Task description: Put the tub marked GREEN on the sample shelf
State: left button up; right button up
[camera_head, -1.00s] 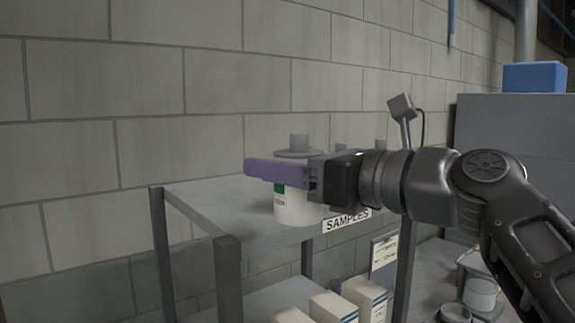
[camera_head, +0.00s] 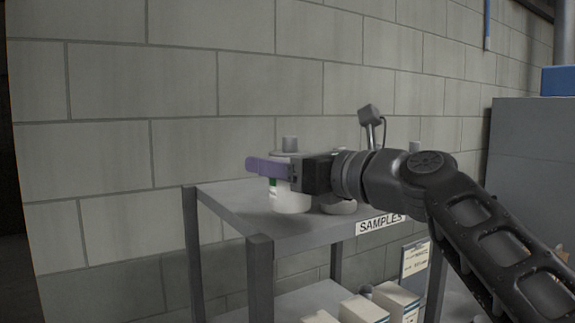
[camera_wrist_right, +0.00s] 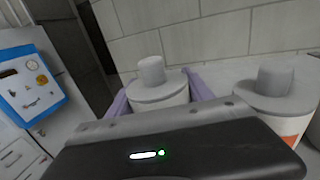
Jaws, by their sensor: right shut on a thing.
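The white tub with a grey knobbed lid and green label (camera_head: 291,202) is upright over the left part of the sample shelf (camera_head: 232,208), which bears a SAMPLES sign (camera_head: 380,224). I cannot tell whether its base touches the shelf. My right gripper (camera_head: 270,169) is shut on this tub, its purple fingers on either side. In the right wrist view the tub's lid (camera_wrist_right: 155,85) shows between the fingers; its lower part is hidden. My left gripper is not in view.
Another grey-lidded tub, with an orange label (camera_wrist_right: 290,128), stands close right of the held one in the wrist view. Several white boxes (camera_head: 392,300) stand on the lower shelf. A block wall (camera_head: 160,90) rises behind. The shelf's front left is bare.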

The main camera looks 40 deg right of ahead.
jog(key=shift+w+f+b, duration=0.4)
jog(key=shift+w+f, duration=0.1)
jog(key=shift+f, duration=0.2)
jog(key=shift+f, duration=0.35)
jog(key=o, duration=1.1)
jog(key=shift+o, duration=0.2)
jog(key=s, duration=0.2)
jog(key=s+d+b, duration=0.1)
jog(key=s, duration=0.2)
jog(key=s+b, duration=0.1)
jog(key=s, duration=0.1)
jog(key=shift+s+d, duration=0.15)
jog(key=shift+s, duration=0.25)
